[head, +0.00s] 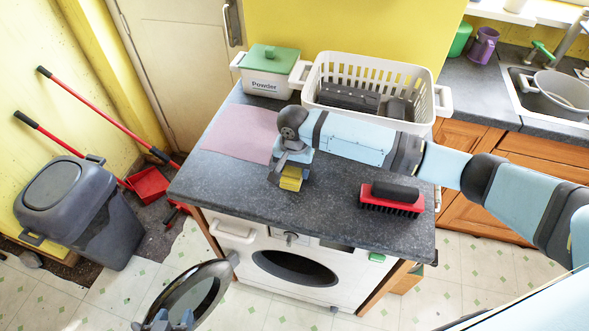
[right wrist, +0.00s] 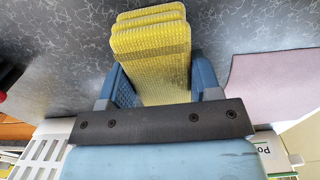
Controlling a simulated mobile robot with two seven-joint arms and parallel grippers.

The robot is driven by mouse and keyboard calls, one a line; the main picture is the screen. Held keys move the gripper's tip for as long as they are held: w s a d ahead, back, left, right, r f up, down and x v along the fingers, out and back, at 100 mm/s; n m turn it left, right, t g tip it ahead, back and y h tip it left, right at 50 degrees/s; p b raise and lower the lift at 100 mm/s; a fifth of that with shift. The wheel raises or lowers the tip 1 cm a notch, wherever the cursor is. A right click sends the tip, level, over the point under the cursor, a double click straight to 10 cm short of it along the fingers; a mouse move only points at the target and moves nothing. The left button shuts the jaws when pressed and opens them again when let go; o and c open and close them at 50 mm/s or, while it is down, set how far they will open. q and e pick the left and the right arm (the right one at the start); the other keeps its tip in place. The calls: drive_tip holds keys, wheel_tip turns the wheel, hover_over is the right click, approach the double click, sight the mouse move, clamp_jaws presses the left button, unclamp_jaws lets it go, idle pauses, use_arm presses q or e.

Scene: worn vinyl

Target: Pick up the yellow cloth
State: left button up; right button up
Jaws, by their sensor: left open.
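The yellow cloth (head: 291,178) is a small folded, ribbed pad over the front middle of the dark counter (head: 335,200). My right gripper (head: 289,172) points down at it. In the right wrist view the folded cloth (right wrist: 155,60) fills the space between the two blue fingers of my right gripper (right wrist: 160,85), which is shut on it. I cannot tell whether the cloth touches the counter. My left gripper (head: 170,320) is at the bottom edge of the head view, by the round washer door (head: 190,295); it is open and partly cut off.
A pink mat (head: 240,132) lies left of the cloth, and a red brush (head: 392,198) lies to the right. A white basket (head: 365,85) and a powder box (head: 268,70) stand behind. The washer (head: 240,236) is below, with a grey bin (head: 80,210) at left.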

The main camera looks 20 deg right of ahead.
drive_tip(key=shift+r, duration=0.1)
wheel_tip(320, 180, up, 20)
drive_tip(key=shift+b, duration=0.35)
idle(0.4)
